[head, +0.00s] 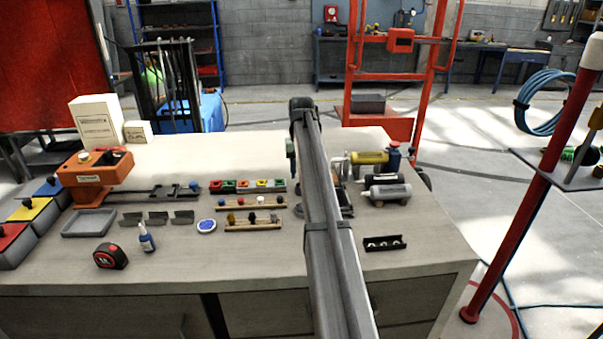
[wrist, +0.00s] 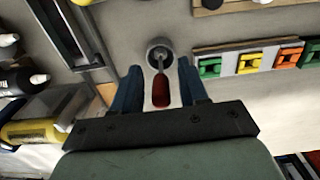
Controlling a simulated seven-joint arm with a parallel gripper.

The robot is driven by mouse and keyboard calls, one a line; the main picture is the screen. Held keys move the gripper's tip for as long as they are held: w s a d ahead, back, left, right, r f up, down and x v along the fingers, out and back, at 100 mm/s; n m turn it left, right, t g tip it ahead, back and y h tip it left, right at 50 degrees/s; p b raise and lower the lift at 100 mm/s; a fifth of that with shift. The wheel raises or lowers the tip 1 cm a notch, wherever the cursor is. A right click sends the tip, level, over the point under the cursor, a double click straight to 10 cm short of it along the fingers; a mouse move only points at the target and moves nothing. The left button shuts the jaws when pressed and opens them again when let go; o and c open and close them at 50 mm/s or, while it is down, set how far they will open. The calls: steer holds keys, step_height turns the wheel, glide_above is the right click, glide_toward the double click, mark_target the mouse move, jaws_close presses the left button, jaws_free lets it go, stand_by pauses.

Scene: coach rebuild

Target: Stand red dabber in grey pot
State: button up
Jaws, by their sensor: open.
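In the wrist view the red dabber (wrist: 161,92) lies between the two blue fingers of my gripper (wrist: 158,66), with a gap on each side. Its thin stem reaches to the mouth of the small round grey pot (wrist: 158,45) and appears to be inside it. The dabber looks tilted, its red handle toward my gripper. I cannot tell how deep the stem sits. My gripper is open. In the head view my arm hides the pot and the dabber, and the fingers cannot be made out.
A strip of coloured blocks (wrist: 250,60) lies right of the pot in the wrist view. Wooden racks (head: 253,225), a tray (head: 88,223) and a tape measure (head: 110,256) lie left. The front of the bench is mostly bare.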

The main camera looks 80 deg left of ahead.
step_height(320, 180, up, 11)
steer(key=shift+r, duration=0.15)
stand_by(0.8)
